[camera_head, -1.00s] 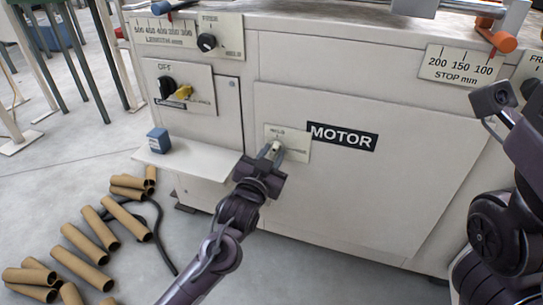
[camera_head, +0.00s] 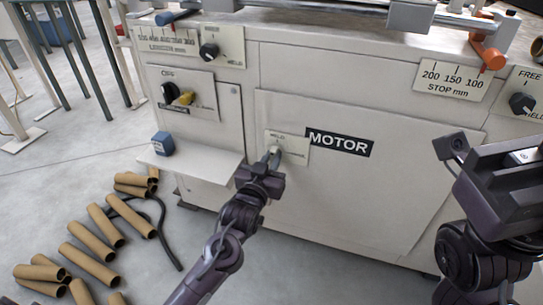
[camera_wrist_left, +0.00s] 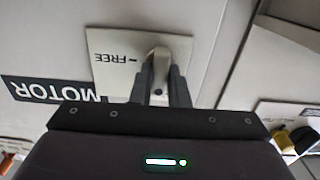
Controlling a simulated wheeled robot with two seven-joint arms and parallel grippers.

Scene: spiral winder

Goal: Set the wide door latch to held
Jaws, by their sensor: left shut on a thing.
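The wide door (camera_head: 350,200) is a large cream panel with a black MOTOR label. A small plate (camera_head: 299,149) near its upper left corner bears the words HELD and FREE. The plate also shows in the left wrist view (camera_wrist_left: 112,62), with FREE readable. The pale latch (camera_wrist_left: 160,55) stands out from this plate. My left gripper (camera_head: 272,158) is shut on the latch, its two dark fingers (camera_wrist_left: 163,82) on either side of it. The fingers hide much of the latch, so its exact angle is unclear. My right gripper (camera_head: 505,175) is at the right edge, its fingertips not clear.
A FREE/HELD knob (camera_head: 209,51) is above. Cardboard tubes (camera_head: 92,240) and a dark cable (camera_head: 160,225) lie on the floor.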

